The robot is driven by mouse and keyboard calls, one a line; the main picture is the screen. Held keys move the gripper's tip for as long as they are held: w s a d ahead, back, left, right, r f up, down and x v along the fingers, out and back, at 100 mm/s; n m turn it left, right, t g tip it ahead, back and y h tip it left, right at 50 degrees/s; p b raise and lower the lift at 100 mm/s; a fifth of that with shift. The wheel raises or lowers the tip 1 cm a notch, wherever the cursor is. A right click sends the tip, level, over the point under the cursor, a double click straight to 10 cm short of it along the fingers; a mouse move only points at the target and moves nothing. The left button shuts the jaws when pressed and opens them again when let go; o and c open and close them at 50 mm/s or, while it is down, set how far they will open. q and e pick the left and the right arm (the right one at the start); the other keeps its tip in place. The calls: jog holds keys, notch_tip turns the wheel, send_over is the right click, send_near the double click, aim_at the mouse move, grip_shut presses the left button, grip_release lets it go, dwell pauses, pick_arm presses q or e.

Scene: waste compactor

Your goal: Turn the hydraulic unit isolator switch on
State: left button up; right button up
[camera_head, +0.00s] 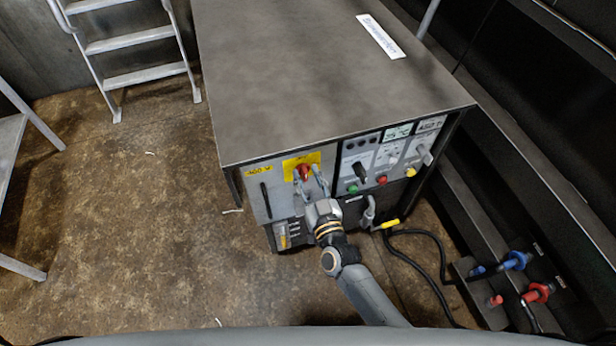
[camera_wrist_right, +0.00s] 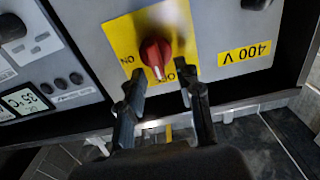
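The isolator switch is a red rotary knob (camera_head: 304,172) on a yellow plate (camera_head: 290,165) on the front of the grey hydraulic unit (camera_head: 330,90). In the right wrist view the red knob (camera_wrist_right: 156,54) stands on the yellow plate beside printed "ON" and another label partly hidden by a finger. My right gripper (camera_head: 311,184) is in front of the knob. In the right wrist view its two fingers (camera_wrist_right: 158,92) are apart, with the knob just beyond and between the tips. I cannot tell whether they touch it. My left gripper is not in view.
Right of the switch is a panel with a black knob (camera_head: 361,172), green and red buttons and small displays. A yellow-ended black cable (camera_head: 390,224) is plugged in low on the unit. Blue (camera_head: 515,261) and red (camera_head: 538,292) couplings sit at right. The floor left is clear up to the ladder (camera_head: 130,40).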

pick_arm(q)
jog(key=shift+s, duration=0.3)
pick_arm(e)
grip_shut()
